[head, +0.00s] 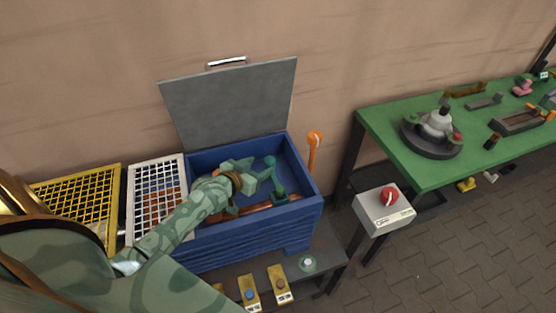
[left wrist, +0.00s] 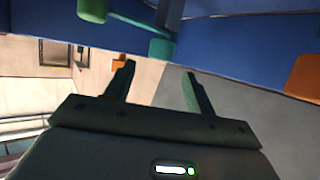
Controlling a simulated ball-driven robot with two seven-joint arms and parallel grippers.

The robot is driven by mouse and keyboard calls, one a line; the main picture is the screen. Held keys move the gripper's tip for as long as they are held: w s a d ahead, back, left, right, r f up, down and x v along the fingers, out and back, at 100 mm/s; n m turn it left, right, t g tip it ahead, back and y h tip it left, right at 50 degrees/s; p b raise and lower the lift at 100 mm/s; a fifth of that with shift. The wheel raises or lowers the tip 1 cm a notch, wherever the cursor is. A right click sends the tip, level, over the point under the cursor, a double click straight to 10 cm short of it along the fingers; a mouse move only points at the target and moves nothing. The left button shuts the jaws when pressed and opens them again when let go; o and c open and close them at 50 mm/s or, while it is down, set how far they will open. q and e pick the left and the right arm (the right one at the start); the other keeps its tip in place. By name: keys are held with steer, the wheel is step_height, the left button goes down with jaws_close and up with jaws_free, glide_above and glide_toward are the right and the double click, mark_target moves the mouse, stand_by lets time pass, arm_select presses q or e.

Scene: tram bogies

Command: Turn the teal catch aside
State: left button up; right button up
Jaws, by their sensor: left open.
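The teal catch (head: 270,161) is a short arm with a rounded end, beside a dark green block (head: 280,195) inside the blue chest (head: 250,245). In the left wrist view the catch's teal end (left wrist: 160,48) lies just beyond my fingertips, roughly between them. My left gripper (head: 258,174) is open and reaches over the chest from the left. In the left wrist view its two fingers (left wrist: 158,70) stand apart with nothing between them. Contact with the catch cannot be told. My arm hides part of the chest's inside. My right gripper is not in view.
The chest's grey lid (head: 235,105) stands open against the wall. An orange lever (head: 314,145) rises at its right. White (head: 158,175) and yellow (head: 105,185) grilles lie left.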

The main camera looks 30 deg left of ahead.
mark_target(267, 163)
arm_select(q)
steer(key=shift+w+f, duration=0.35)
steer(key=shift+f, duration=0.1)
steer(key=b+x, duration=0.3)
steer(key=x, duration=0.4)
steer(key=shift+r, duration=0.1)
jaws_close()
